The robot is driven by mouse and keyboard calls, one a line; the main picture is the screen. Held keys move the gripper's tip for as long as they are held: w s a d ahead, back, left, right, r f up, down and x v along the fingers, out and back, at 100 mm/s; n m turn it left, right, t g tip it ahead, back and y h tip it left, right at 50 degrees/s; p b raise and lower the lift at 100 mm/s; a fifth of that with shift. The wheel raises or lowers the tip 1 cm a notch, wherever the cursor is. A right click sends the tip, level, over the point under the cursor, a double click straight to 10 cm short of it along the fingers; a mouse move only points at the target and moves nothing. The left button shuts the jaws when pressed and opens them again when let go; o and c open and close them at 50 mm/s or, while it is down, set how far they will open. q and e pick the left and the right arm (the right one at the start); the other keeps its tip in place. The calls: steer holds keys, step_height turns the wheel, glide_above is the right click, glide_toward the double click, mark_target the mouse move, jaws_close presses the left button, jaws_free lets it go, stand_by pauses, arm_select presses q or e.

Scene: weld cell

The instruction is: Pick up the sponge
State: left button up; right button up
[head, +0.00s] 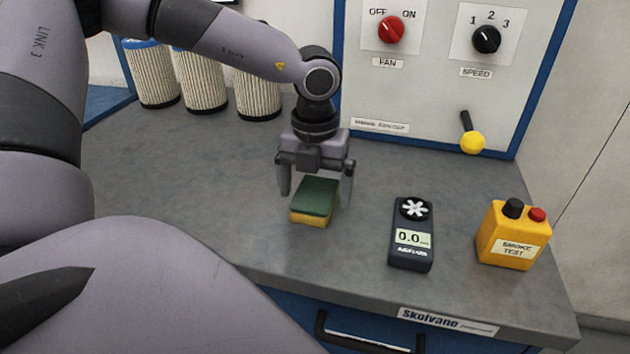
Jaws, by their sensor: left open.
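The sponge (314,199) has a dark green top and a yellow lower layer. It lies on the grey bench near the middle of the head view. My left gripper (315,190) points down over the sponge, with one finger on its left side and one on its right. The fingers are open, and a gap shows between the left finger and the sponge. Whether the right finger touches it is hard to tell. My right gripper is not in view.
A black anemometer (411,234) lies right of the sponge. A yellow smoke test box (514,235) stands farther right. Several pleated filters (200,80) stand at the back left. A panel with knobs (437,90) rises behind. The bench (190,180) left of the sponge is clear.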

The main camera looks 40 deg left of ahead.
mark_target(315, 193)
arm_select(q)
steer(key=c, duration=1.2)
steer(key=shift+r, duration=0.15)
step_height(315, 193, up, 20)
steer(key=o, duration=0.4)
steer(key=shift+c, duration=1.3)
